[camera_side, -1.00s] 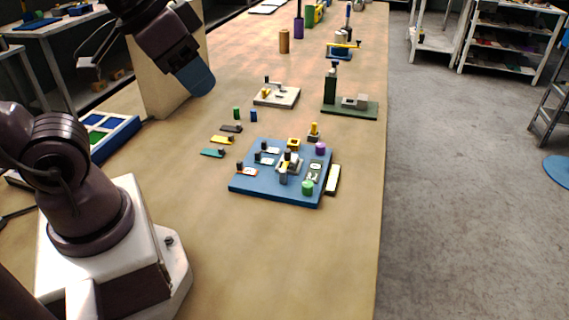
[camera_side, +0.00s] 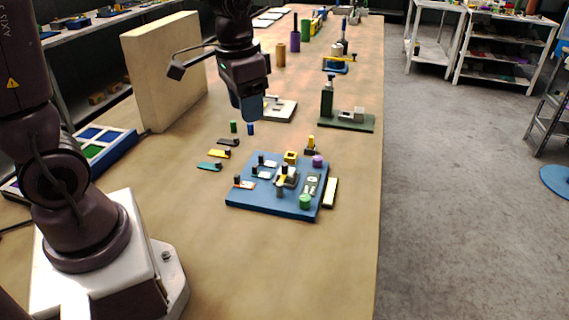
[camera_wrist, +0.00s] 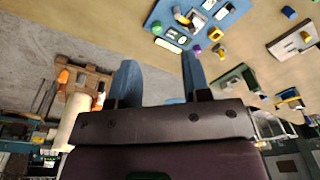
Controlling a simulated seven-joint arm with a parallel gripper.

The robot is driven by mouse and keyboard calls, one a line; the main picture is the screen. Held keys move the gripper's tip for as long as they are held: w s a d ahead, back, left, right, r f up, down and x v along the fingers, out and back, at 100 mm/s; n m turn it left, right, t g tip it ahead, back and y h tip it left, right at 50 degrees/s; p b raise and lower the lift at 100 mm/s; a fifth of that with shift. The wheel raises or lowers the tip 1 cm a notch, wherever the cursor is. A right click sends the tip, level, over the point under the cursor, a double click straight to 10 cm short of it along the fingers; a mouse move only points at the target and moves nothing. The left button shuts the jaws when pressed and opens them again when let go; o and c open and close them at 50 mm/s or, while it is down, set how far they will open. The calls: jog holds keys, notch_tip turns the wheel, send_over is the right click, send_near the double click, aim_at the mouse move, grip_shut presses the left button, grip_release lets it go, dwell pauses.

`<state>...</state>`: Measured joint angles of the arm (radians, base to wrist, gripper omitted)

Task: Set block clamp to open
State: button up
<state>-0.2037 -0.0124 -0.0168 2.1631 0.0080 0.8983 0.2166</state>
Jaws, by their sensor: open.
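A blue board (camera_side: 240,196) lies on the table and carries several small fixtures. At its middle is a grey and yellow clamp-like fixture (camera_side: 285,178), which also shows in the wrist view (camera_wrist: 197,20). A dark green stand (camera_side: 327,98) with a grey block (camera_side: 358,114) on its base is farther back. I cannot tell for sure which is the block clamp, nor its setting. My gripper (camera_side: 246,108) points down, high above the table, apart from the board. In the wrist view its two blue fingers (camera_wrist: 158,75) are spread, with nothing between them.
Green (camera_side: 304,201) and purple (camera_side: 318,161) knobs stand on the board. Small coloured plates (camera_side: 219,153) lie left of it. A white fixture base (camera_side: 281,110) is behind, and a tall beige panel (camera_side: 165,70) stands at left. The table's front is clear.

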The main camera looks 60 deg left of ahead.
aim_at(284, 164)
jog(key=w+a+f+m+g, duration=0.1)
jog(key=w+a+f+m, duration=0.7)
jog(key=w, duration=0.4)
jog(key=shift+m, duration=0.3)
jog(key=f, duration=0.4)
jog(key=d+f, duration=0.1)
jog(key=f, duration=0.8)
jog(key=shift+s+d+f, duration=0.15)
jog(key=shift+s+f, duration=0.1)
jog(key=shift+f, duration=0.1)
grip_shut()
